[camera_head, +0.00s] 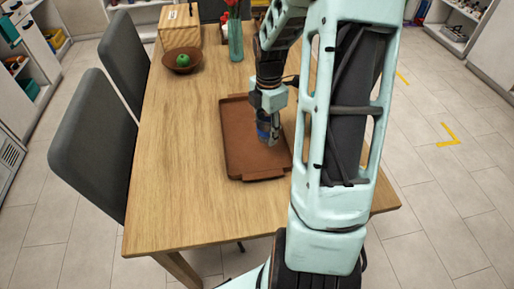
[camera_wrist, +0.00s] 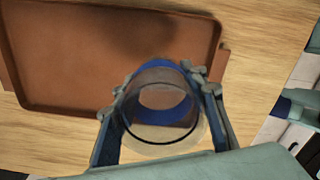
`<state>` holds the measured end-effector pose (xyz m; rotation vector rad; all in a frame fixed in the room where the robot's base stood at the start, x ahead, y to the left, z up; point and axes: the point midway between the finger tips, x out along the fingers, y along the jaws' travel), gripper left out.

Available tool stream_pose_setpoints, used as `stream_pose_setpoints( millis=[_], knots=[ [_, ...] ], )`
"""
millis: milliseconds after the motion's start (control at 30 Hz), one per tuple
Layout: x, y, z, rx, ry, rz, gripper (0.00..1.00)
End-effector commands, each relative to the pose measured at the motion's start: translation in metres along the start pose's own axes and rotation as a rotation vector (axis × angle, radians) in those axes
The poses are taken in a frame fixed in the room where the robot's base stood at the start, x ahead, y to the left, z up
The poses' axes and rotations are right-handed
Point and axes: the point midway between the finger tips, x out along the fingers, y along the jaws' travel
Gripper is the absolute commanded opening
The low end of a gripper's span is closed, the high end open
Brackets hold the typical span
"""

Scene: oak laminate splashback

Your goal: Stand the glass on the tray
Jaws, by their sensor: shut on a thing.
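My gripper (camera_head: 268,136) is shut on a clear glass (camera_wrist: 160,118). In the wrist view the glass sits between the two fingers, with its round rim facing the camera. The brown tray (camera_head: 239,155) lies on the wooden table, and its flat inside also shows in the wrist view (camera_wrist: 90,55). In the head view my gripper is over the right part of the tray. In the wrist view the glass overlaps the tray's edge. I cannot tell whether its base touches the tray. The glass is hard to make out in the head view.
Dark chairs (camera_head: 88,140) line the left side. The table's near left part (camera_head: 185,200) is clear.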

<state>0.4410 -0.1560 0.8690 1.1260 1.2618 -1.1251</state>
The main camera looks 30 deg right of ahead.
Motion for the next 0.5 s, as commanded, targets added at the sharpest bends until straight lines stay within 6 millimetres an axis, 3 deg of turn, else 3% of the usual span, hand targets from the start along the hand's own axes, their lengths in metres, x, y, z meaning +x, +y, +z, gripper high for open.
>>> stream_pose_setpoints(
  millis=[133, 367, 500],
  knots=[
    [0.021, 0.003, -0.017, -0.003, 0.000, -0.001, 0.07],
    [0.033, 0.005, -0.026, -0.001, -0.001, 0.000, 0.07],
    [0.054, 0.005, -0.030, 0.001, 0.001, -0.003, 0.07]
  ],
)
